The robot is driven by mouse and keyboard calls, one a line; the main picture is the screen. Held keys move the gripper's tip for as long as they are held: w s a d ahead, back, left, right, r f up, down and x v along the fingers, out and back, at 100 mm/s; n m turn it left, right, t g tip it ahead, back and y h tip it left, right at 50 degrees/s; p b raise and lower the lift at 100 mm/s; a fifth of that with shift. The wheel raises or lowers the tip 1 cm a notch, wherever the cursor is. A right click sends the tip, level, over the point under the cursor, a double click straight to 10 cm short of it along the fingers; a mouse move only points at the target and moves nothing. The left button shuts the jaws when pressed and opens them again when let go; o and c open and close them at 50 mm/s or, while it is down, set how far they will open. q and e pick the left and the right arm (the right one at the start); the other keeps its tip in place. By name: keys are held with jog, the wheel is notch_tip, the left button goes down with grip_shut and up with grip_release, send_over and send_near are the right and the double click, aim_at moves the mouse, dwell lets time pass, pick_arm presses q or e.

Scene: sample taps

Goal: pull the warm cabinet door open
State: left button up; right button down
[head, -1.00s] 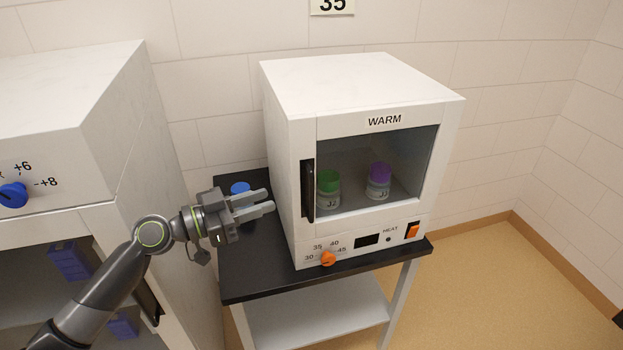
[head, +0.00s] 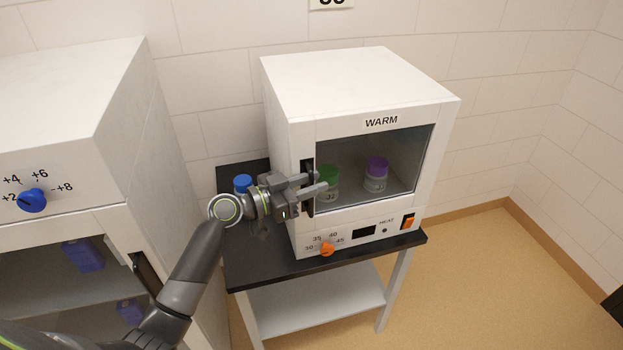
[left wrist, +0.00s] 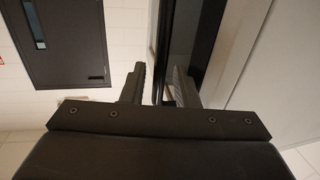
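The warm cabinet (head: 365,80) is a white box labelled WARM, and its windowed door (head: 423,165) is shut. The black upright door handle (head: 308,208) is at the door's left edge, its middle hidden by my left gripper (head: 321,182). The gripper's fingers reach across the handle, spread apart. In the left wrist view the two fingers (left wrist: 160,88) stand apart with a dark upright bar between and beyond them; I cannot tell if they touch it. My right gripper is not in view.
A green-lidded jar (head: 329,182) and a purple-lidded jar (head: 376,176) stand inside. A blue-lidded container (head: 242,184) is on the black table top (head: 262,268), left of the cabinet. A larger white cabinet (head: 60,120) stands at left.

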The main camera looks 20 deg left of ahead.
pick_arm(q)
grip_shut()
dwell(0.4)
